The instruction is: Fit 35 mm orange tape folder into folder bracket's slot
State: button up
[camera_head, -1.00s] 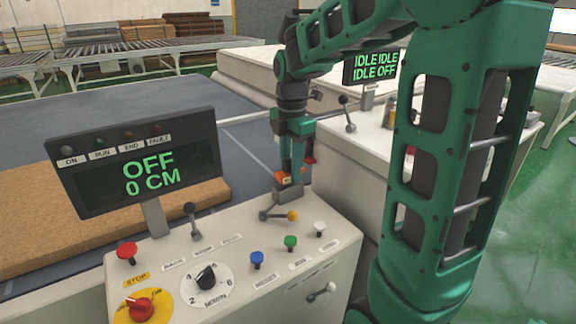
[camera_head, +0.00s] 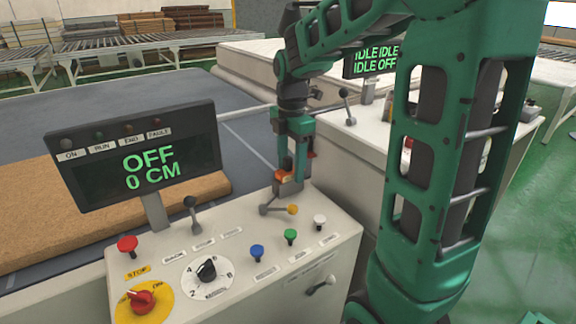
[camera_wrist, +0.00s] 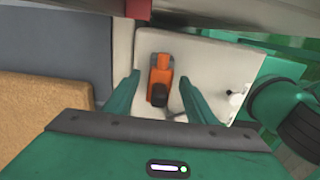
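The orange tape folder (camera_head: 284,176) sits at the grey folder bracket (camera_head: 289,189) on the back edge of the white control console. My gripper (camera_head: 297,160) points down right over it, its fingers partly masking it. In the wrist view my gripper (camera_wrist: 160,78) has its two green fingers spread, one on each side of the orange folder (camera_wrist: 160,68), with a visible gap on both sides. A dark block shows at the folder's near end. How deep the folder sits in the bracket's slot cannot be told.
The console (camera_head: 330,245) carries a display (camera_head: 140,160) reading OFF, 0 CM, a grey lever (camera_head: 192,212), a yellow-tipped lever (camera_head: 280,209) close to the bracket, and several knobs. A second white machine stands behind at right. A tan foam slab (camera_head: 40,215) lies at left.

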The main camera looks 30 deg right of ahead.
notch_tip(320, 180, up, 11)
jog(key=shift+f, duration=0.15)
dwell(0.4)
dwell(0.5)
